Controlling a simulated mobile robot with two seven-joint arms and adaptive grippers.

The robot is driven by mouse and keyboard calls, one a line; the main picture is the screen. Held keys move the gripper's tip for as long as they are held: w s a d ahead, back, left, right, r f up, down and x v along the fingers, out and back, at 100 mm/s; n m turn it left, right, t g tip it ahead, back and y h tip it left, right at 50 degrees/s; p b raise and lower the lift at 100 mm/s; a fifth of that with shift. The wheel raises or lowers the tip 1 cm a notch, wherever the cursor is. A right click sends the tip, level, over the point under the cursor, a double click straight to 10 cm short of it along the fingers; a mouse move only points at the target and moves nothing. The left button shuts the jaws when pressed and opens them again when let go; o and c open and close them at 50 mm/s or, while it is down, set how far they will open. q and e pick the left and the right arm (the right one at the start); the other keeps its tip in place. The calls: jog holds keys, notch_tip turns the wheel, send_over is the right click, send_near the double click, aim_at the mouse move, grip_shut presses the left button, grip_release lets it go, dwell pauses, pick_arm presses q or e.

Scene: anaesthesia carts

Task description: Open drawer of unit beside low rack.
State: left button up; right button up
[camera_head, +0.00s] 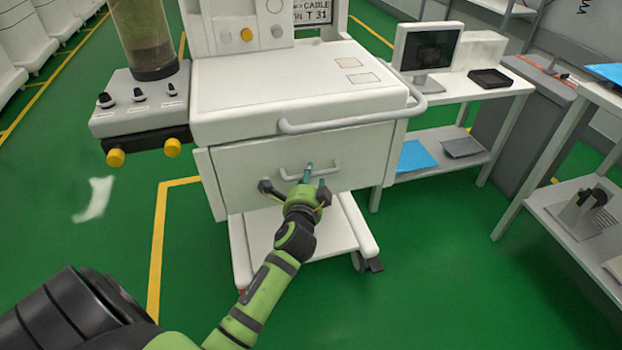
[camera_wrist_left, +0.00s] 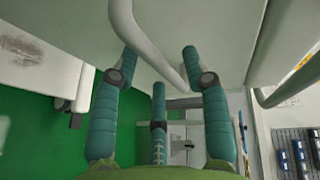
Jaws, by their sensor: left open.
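The white unit's drawer (camera_head: 245,170) has a flat front and looks shut. Its bar handle (camera_head: 325,167) is at the middle of the front. My left gripper (camera_head: 303,178) is at the handle, with teal fingers reaching up around it. In the left wrist view, the handle (camera_wrist_left: 150,45) runs between the spread fingers of the open gripper (camera_wrist_left: 158,68). I cannot tell whether any finger touches the bar. The low rack (camera_head: 445,160) is a white two-level stand right of the unit. My right gripper is not in view.
A rail (camera_head: 350,122) runs along the unit's top edge above the drawer. Yellow-knobbed controls (camera_head: 140,100) stick out at the left. A monitor (camera_head: 427,50) stands on the low rack. Another white shelf (camera_head: 555,150) stands far right. The green floor in front is open.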

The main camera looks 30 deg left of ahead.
pick_arm(q)
jog(key=shift+x, duration=0.9)
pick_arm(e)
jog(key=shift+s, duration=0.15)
pick_arm(q)
grip_shut()
jog(key=shift+d, duration=0.1)
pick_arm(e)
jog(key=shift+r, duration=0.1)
